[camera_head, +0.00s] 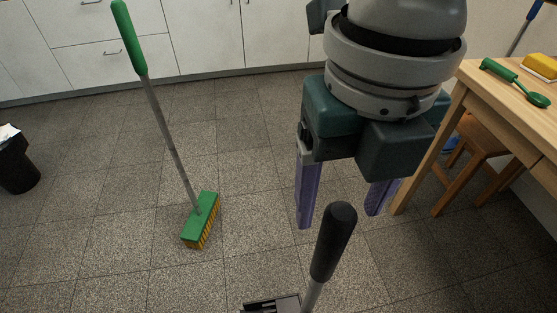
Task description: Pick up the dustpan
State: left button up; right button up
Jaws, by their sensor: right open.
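The dustpan (329,252) stands at the bottom centre, with a thick black grip on top of a thin grey shaft. Part of its dark pan shows at the bottom edge, and the rest is cut off by the frame. My right gripper (340,212) points down just above the dustpan's grip, with its two purple fingers spread wide and nothing held. In the picture the top of the grip lies between the fingertips. I cannot tell whether it is truly between them in depth. My left gripper is not in view.
A broom (205,220) with a green handle stands upright to the left. A dark bin (18,168) stands far left. Floor between is clear.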

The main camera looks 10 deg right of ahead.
aim_at(331, 248)
jog(key=f, duration=0.3)
jog(key=shift+s+b, duration=0.25)
jog(key=shift+b, duration=0.05)
jog(key=f+b, duration=0.1)
jog(key=f, duration=0.4)
jog(key=shift+s+f+b, duration=0.2)
jog(key=shift+b, duration=0.1)
jog(key=shift+r, duration=0.1)
grip_shut()
